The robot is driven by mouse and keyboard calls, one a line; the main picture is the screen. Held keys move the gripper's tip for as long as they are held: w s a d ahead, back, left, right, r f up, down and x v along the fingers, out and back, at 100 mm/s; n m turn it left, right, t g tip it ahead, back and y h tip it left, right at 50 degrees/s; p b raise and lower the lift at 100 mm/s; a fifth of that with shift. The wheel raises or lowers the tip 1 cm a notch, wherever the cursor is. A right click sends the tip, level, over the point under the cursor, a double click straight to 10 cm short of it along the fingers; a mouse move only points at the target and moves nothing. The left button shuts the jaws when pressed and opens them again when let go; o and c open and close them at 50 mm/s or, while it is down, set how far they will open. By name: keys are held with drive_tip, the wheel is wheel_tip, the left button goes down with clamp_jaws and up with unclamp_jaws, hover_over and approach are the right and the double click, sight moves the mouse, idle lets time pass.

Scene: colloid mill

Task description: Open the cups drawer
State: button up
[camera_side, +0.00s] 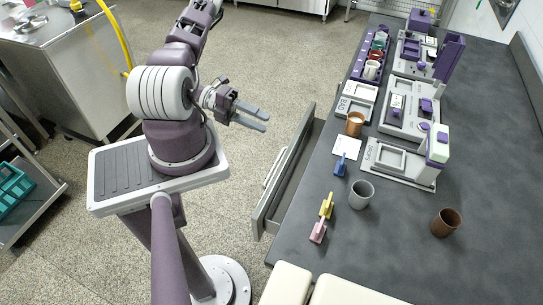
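A grey drawer (265,210) stands pulled out from the left side of the dark counter (410,265). A strip of its inside shows between the front panel and the counter edge; no contents can be made out. Its pale bar handle (274,167) is on the outer face, towards my arm. No label shows, so I cannot tell whether it is the cups drawer. My gripper (267,121) is open and empty, with its two fingers apart. It is above and left of the drawer in the picture, apart from the handle.
On the counter are a grey cup (361,194), a brown cup (446,222), an orange-brown cup (355,124), small coloured scoops (326,206) and several grey-and-purple machines (408,112). Open floor (250,60) lies left of the counter. A steel cabinet (75,80) stands at far left.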

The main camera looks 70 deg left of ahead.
sight(276, 162)
drive_tip(key=w+f+m+g+y, duration=0.1)
drive_tip(key=w+f+g+y, duration=0.1)
drive_tip(key=w+g+y, duration=0.4)
drive_tip(key=f+g+y, duration=0.1)
drive_tip(key=f, duration=0.4)
drive_tip(key=s+f+g+y, duration=0.1)
drive_tip(key=f, duration=0.4)
drive_tip(key=d+f+n+g+y, duration=0.1)
drive_tip(key=f, duration=0.4)
drive_tip(key=shift+s+d+f, duration=0.1)
drive_tip(key=shift+s+f, duration=0.05)
drive_tip(key=shift+s, duration=0.05)
clamp_jaws()
idle(1.0)
